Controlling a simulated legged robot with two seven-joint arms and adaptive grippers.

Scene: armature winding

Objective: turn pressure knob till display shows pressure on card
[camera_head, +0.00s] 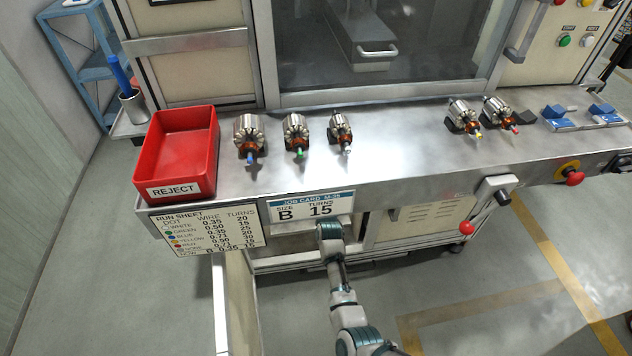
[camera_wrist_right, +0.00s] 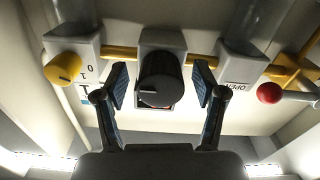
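In the right wrist view, a black round knob (camera_wrist_right: 161,78) with a white pointer line sits on a grey body on a yellow pipe. My right gripper (camera_wrist_right: 160,85) is open, its two blue-padded fingers on either side of the knob with gaps visible. In the head view my right arm (camera_head: 337,272) reaches up to the bench front; its fingers are hidden below the job card. The job card (camera_head: 306,207) reads size B, turns 15; no pressure is legible on it. My left gripper is not in view.
In the wrist view, a yellow switch (camera_wrist_right: 63,68) marked 0 and 1 is left and a red ball lever (camera_wrist_right: 269,93) is right, beside an OPEN label. A red reject bin (camera_head: 180,150), several armatures (camera_head: 295,130) and a run sheet (camera_head: 206,230) are at the bench.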

